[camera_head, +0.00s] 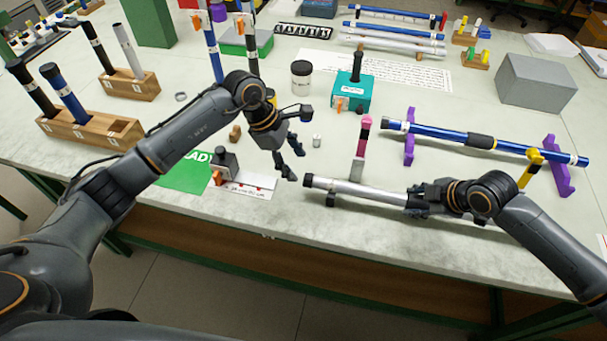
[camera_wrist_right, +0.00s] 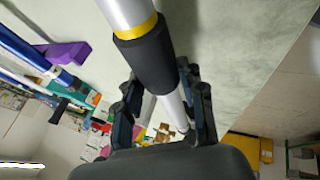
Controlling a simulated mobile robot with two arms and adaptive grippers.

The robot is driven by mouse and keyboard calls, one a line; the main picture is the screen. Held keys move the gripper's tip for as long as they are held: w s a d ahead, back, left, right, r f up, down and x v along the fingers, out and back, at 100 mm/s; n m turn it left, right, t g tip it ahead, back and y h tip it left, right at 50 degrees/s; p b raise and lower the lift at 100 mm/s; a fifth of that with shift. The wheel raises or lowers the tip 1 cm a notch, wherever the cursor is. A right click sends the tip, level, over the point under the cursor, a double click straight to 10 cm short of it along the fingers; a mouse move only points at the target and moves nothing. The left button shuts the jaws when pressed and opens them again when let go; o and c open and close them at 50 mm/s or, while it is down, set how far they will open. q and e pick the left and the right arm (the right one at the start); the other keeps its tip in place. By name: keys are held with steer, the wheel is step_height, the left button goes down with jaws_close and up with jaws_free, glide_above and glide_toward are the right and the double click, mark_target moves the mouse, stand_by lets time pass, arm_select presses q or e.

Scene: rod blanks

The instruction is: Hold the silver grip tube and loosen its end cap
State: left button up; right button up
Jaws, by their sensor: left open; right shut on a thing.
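The silver grip tube (camera_head: 355,190) lies along the front edge of the table, with a dark end cap (camera_head: 308,181) on its left end. In the right wrist view the tube (camera_wrist_right: 128,12) has a yellow ring and a black sleeve (camera_wrist_right: 146,62), with my right gripper's fingers (camera_wrist_right: 162,108) on both sides. My left gripper (camera_head: 297,145) is open and empty, just above and left of the end cap, apart from it. Part of the tube is hidden behind my right gripper.
A small dark support (camera_head: 331,199) stands under the tube's left part. A pink-topped tool (camera_head: 363,137) stands just behind the tube. A small silver cylinder (camera_head: 316,141) is near my left gripper. A blue tube (camera_head: 430,131) rests on purple stands (camera_head: 409,150) behind. A labelled fixture (camera_head: 226,164) stands left.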

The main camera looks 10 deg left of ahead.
mark_target(309, 180)
arm_select(q)
steer(key=x, duration=0.6)
steer(key=shift+d, duration=0.1)
steer(key=shift+c, duration=0.4)
steer(key=c, duration=1.1)
